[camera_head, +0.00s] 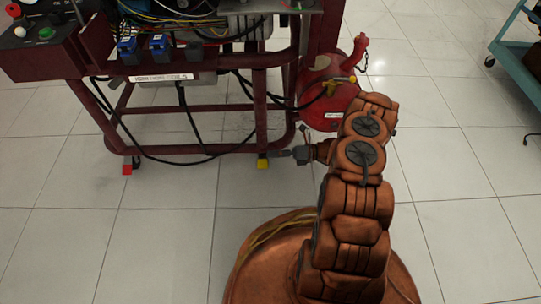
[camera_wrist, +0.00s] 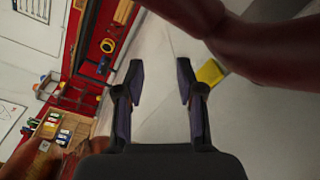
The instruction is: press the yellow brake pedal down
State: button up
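The yellow brake pedal (camera_head: 262,162) is a small block low at the foot of the red engine frame, close to the floor. My gripper (camera_head: 285,153) is just to the right of it, low beside the frame's corner. In the wrist view my gripper (camera_wrist: 160,75) has its two dark fingers apart with nothing between them. There the yellow pedal (camera_wrist: 210,71) lies just to the right of the right fingertip, partly behind a dark red tube. I cannot tell whether the gripper touches it.
The red engine trainer frame (camera_head: 200,110) has black cables hanging inside it. A red caster brake (camera_head: 127,169) is at its left foot. A red tank (camera_head: 325,90) stands behind my arm. A teal cart (camera_head: 515,55) is at the far right. The tiled floor in front is clear.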

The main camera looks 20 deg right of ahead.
jog(key=d, duration=0.1)
jog(key=s+d+f, duration=0.1)
jog(key=d, duration=0.1)
jog(key=d+f, duration=0.1)
jog(key=shift+s+d+f, duration=0.15)
jog(key=shift+s+d, duration=0.2)
dwell(0.4)
